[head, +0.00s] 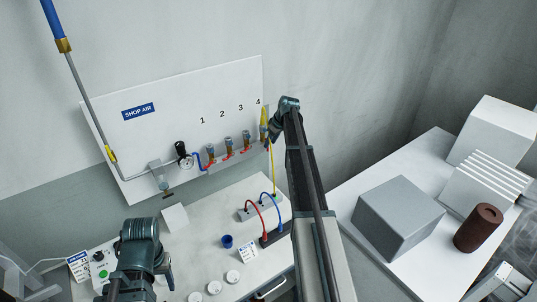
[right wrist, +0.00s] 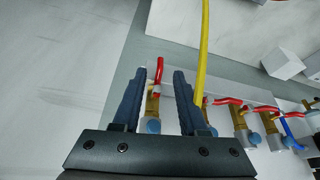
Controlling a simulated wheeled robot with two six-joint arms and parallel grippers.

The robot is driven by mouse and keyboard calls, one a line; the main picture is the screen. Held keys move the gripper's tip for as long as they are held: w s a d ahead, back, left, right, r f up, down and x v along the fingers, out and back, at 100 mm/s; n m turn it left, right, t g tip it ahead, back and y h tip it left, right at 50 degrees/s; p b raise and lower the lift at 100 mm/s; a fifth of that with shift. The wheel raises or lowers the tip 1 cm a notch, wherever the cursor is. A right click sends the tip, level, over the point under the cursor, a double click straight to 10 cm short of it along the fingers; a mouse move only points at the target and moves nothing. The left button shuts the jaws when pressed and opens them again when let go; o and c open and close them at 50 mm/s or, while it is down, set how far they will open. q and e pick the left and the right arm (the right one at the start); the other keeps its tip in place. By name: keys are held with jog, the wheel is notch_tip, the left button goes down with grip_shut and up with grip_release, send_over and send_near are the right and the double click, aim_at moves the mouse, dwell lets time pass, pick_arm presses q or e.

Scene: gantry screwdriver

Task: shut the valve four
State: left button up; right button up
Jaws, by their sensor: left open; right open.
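The white wall panel (head: 185,115) carries a row of valves numbered 1 to 4. Valve four (head: 263,133) is at the right end, beside a yellow part, partly covered by my right gripper (head: 271,135). In the right wrist view, the end valve (right wrist: 154,100) has a brass body and a red lever (right wrist: 159,72) that points up the picture. It shows between the two open fingers of my right gripper (right wrist: 158,75); I see no clear contact. The neighbouring levers lie more sideways. My left gripper (head: 137,285) is open, low over the bench at the left.
A yellow hose (right wrist: 203,50) runs close by the right finger. A pressure gauge (head: 182,148) is left of the valves. A side table (head: 345,195) with boxes stands at right.

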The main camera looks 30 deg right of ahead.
jog(key=b+x, duration=0.2)
jog(key=x, duration=0.2)
jog(key=shift+b, duration=0.4)
grip_shut()
